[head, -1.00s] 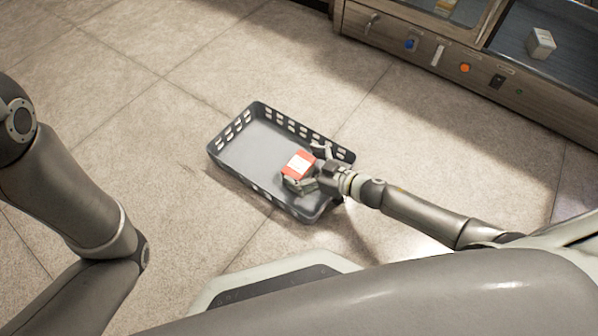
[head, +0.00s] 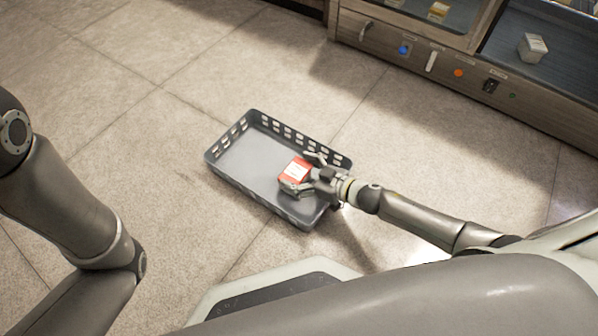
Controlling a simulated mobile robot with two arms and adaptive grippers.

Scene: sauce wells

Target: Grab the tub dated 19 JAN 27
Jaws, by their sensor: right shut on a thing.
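A small tub with a red-orange and white top (head: 296,168) is at my right gripper (head: 306,178), which is shut on it. The tub is over the right part of a grey basket (head: 243,174); I cannot tell whether it touches the basket's floor. The date on the tub is too small to read. My left arm comes in from the left, but its gripper is out of view.
A wooden-fronted counter (head: 400,55) with knobs and glass-topped wells stands at the top right. A white tub (head: 532,47) sits in its right well, and small yellowish tubs (head: 438,11) are in the other. The tiled floor around the basket is clear.

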